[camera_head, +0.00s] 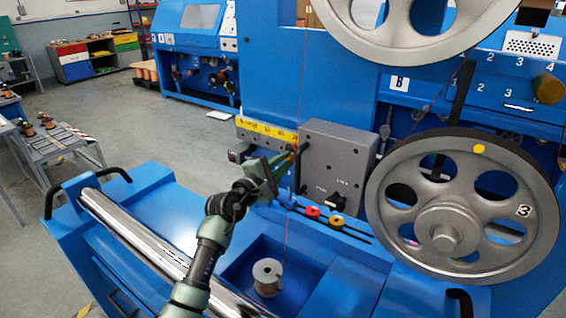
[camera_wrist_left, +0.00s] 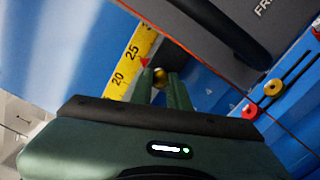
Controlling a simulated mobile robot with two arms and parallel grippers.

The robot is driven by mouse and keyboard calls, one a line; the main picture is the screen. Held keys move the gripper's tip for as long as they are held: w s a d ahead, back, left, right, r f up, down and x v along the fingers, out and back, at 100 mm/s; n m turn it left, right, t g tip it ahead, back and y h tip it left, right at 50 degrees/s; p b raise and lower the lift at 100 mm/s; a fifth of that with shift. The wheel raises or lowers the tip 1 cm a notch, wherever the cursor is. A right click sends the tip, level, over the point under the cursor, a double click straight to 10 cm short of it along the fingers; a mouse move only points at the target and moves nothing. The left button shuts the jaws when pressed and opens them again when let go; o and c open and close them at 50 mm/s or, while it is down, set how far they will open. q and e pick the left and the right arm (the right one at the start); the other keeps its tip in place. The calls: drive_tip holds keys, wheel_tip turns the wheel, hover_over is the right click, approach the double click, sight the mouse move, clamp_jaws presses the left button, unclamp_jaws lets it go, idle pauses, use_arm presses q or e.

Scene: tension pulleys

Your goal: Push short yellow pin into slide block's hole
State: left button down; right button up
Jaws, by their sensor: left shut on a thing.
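My left gripper (camera_head: 284,163) is at the left side of the grey box, in front of the lower right end of the yellow ruler scale (camera_head: 265,130). In the left wrist view its two green fingers (camera_wrist_left: 162,85) are close together, with a small brass-yellow piece (camera_wrist_left: 160,75) between the tips. This looks like the short yellow pin, mostly hidden by the fingers. A red pointer (camera_wrist_left: 145,62) shows beside the ruler, just past the left finger. The slide block and its hole cannot be clearly made out behind the gripper. My right gripper is not in view.
The grey box (camera_head: 340,160) with a black handle stands close right of the gripper. Red (camera_head: 313,211) and yellow (camera_head: 336,220) knobs sit on slotted rails below. A thin red wire (camera_head: 287,235) hangs down to a spool (camera_head: 267,275). A large wheel (camera_head: 460,205) is at right.

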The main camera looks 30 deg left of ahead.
use_arm(q)
drive_tip(key=shift+r, duration=0.1)
drive_tip(key=c, duration=1.3)
unclamp_jaws()
drive_tip(key=shift+w, duration=0.15)
drive_tip(key=s, duration=0.2)
drive_tip(key=s+b, duration=0.1)
drive_tip(key=s, duration=0.2)
drive_tip(key=s+a, duration=0.1)
drive_tip(key=s, duration=0.1)
drive_tip(key=shift+s, duration=0.4)
drive_tip(key=shift+f, duration=0.2)
